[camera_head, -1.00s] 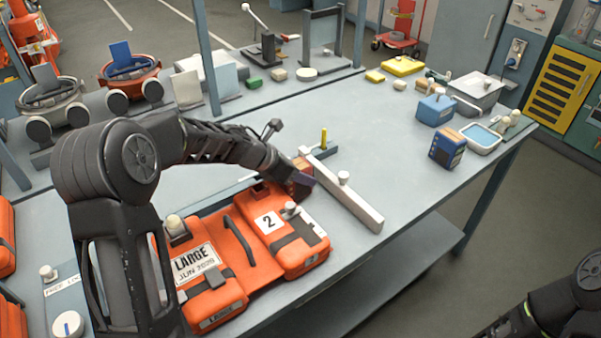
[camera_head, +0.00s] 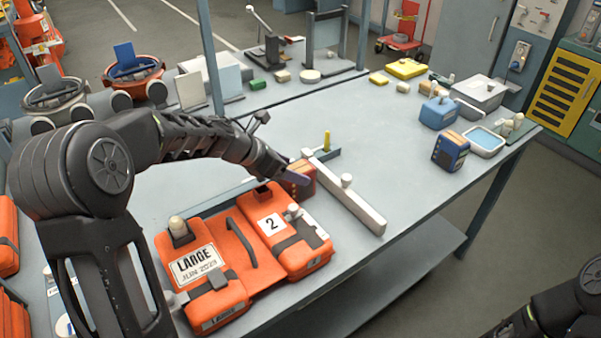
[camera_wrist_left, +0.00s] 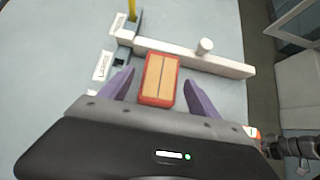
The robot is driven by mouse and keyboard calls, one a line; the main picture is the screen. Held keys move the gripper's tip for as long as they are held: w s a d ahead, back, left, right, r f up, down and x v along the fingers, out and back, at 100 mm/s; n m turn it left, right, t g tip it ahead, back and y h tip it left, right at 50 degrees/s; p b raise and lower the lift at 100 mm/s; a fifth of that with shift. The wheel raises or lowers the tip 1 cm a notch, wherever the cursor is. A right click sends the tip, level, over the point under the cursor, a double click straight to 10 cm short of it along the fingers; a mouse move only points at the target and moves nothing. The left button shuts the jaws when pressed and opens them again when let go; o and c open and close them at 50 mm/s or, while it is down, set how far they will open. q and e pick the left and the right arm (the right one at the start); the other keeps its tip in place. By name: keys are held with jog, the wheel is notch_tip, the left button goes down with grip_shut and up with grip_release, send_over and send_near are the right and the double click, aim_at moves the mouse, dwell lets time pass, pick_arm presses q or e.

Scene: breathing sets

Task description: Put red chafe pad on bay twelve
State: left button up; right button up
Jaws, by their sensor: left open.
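A red-edged block with a tan face, seemingly the red chafe pad (camera_wrist_left: 160,79), lies beside the white bar. In the head view the block (camera_head: 303,172) is partly hidden behind my left gripper (camera_head: 293,179). In the left wrist view my left gripper (camera_wrist_left: 158,92) is open, with its purple fingers on either side of the block and visible gaps. No label reading twelve can be made out. My right gripper is out of view; only part of that arm shows at lower right.
A white bar (camera_head: 350,198) with a knob crosses the table by the block. An orange set (camera_head: 232,252) marked 2 and LARGE lies in front. A blue-and-orange box (camera_head: 450,150) stands to the right. The table middle (camera_head: 340,115) is mostly clear.

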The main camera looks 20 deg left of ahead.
pick_arm(q)
jog(key=v, duration=0.6)
jog(key=shift+s+r, duration=0.15)
jog(key=shift+a, duration=0.1)
dwell(0.3)
